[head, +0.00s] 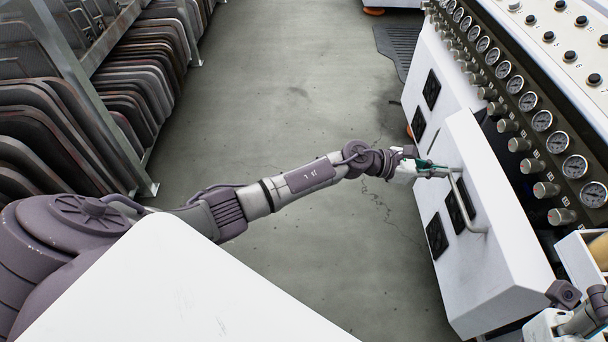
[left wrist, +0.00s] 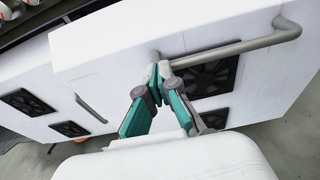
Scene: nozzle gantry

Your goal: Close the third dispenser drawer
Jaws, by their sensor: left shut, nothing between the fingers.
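A white drawer (head: 492,215) stands out from the white machine on the right, with a dark gap behind its top edge at the far end. It also shows in the left wrist view (left wrist: 110,60). Its grey bar handle (head: 457,188) runs along the front; in the left wrist view the handle (left wrist: 235,47) runs from the centre to the upper right. My left gripper (head: 440,171) has its fingertips together at the handle's far end. In the left wrist view the gripper (left wrist: 161,72) is close to the handle's end; contact is unclear. Part of my right arm (head: 585,318) shows at the lower right; its fingers are unclear.
Gauges (head: 541,121) and knobs (head: 519,145) line the machine above the drawer. Black fan grilles (head: 437,237) sit on its front. A rack of dark panels (head: 60,120) stands at the left. The grey floor (head: 280,90) between is clear.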

